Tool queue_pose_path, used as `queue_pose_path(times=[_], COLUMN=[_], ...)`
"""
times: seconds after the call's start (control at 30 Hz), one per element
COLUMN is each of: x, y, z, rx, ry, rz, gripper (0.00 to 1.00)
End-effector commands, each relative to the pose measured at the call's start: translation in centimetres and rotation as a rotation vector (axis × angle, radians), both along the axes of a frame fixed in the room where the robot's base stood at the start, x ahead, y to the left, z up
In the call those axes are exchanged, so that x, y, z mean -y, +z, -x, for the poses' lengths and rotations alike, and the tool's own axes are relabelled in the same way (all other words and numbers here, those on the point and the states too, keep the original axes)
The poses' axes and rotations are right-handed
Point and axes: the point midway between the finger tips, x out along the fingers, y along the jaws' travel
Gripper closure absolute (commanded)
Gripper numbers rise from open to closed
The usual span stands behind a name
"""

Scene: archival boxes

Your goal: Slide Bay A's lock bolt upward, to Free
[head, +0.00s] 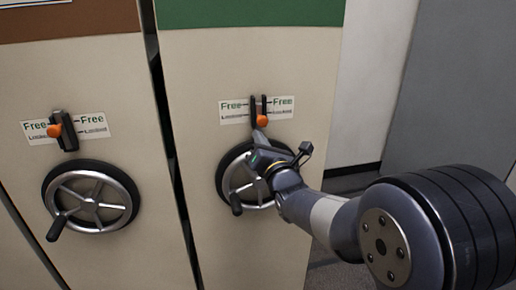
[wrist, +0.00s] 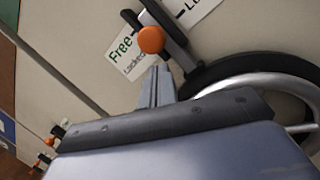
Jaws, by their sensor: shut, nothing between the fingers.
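Two lock bolts with orange knobs show in the head view. The right bolt's knob (head: 262,121) is low on its dark upright track (head: 254,107), around the Locked line of the Free/Locked label (head: 234,106). My gripper (head: 260,135) is shut and empty, its fingertips just below this knob. In the wrist view the shut fingertips (wrist: 160,76) point at the underside of the orange knob (wrist: 151,39); whether they touch cannot be told. The left bolt's knob (head: 54,131) sits on the other cabinet. No bay letter is readable.
A handwheel (head: 226,181) is right behind my gripper, under the right bolt. Another handwheel (head: 130,200) is on the left cabinet (head: 50,80). A dark gap (head: 172,160) separates the cabinets. Open floor (head: 345,184) lies right of the right cabinet (head: 200,70).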

Motion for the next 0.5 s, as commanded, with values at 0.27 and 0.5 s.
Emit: queue_pose_path(times=[0.27, 0.5], x=[0.35, 0.34], y=[0.65, 0.99], z=[-0.17, -0.16], rx=[-0.001, 0.001], ry=[0.0, 0.0], rz=[0.0, 0.0], gripper=[1.0, 1.0])
